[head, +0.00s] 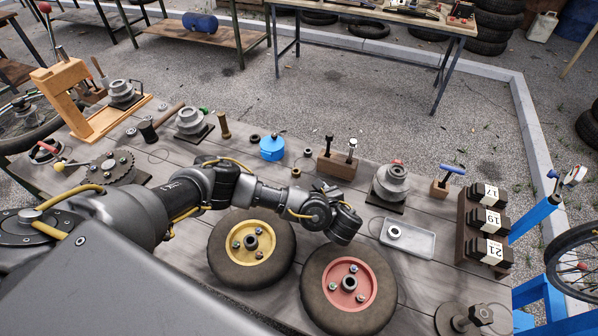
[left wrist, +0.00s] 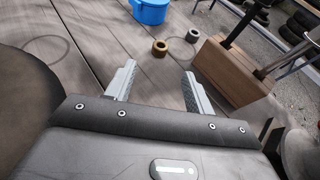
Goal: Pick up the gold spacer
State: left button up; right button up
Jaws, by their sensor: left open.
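The gold spacer (left wrist: 160,47) is a small bronze-coloured ring lying flat on the grey wooden bench top in the left wrist view. It also shows as a small ring in the head view (head: 296,172), between the blue pot and the wooden block. My left gripper (left wrist: 158,76) is open and empty, its two grey fingers pointing towards the spacer, which lies beyond the fingertips and roughly in line with the gap. In the head view the left gripper (head: 326,188) is partly hidden by its own wrist. My right gripper is not in view.
A grey ring (left wrist: 192,36) lies close behind the spacer. A blue pot (head: 272,148) stands to the left, and a wooden block (head: 338,165) with upright tools to the right. Two wheels (head: 262,272) (head: 378,300) lie on the near part of the bench.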

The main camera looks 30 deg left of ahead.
aim_at(298, 175)
pick_arm(q)
jog(key=shift+d, duration=0.1)
jog(key=shift+w+f, duration=0.15)
jog(key=b+x, duration=0.3)
jog(key=shift+f+b, duration=0.2)
jog(key=shift+b, duration=0.15)
jog(key=shift+w+a+f+p, duration=0.1)
jog(key=shift+w+a+p, duration=0.45)
jog(key=shift+a, duration=0.3)
jog(key=shift+f+p+x, duration=0.15)
jog(key=shift+p+x, duration=0.05)
jog(key=shift+x, duration=1.2)
jog(key=shift+f+p+x, duration=0.15)
jog(key=shift+p+x, duration=0.05)
jog(key=shift+x, duration=1.25)
jog(key=shift+s+d, duration=0.1)
jog(key=shift+s, duration=0.05)
jog(key=shift+c, duration=0.2)
jog(key=c, duration=1.1)
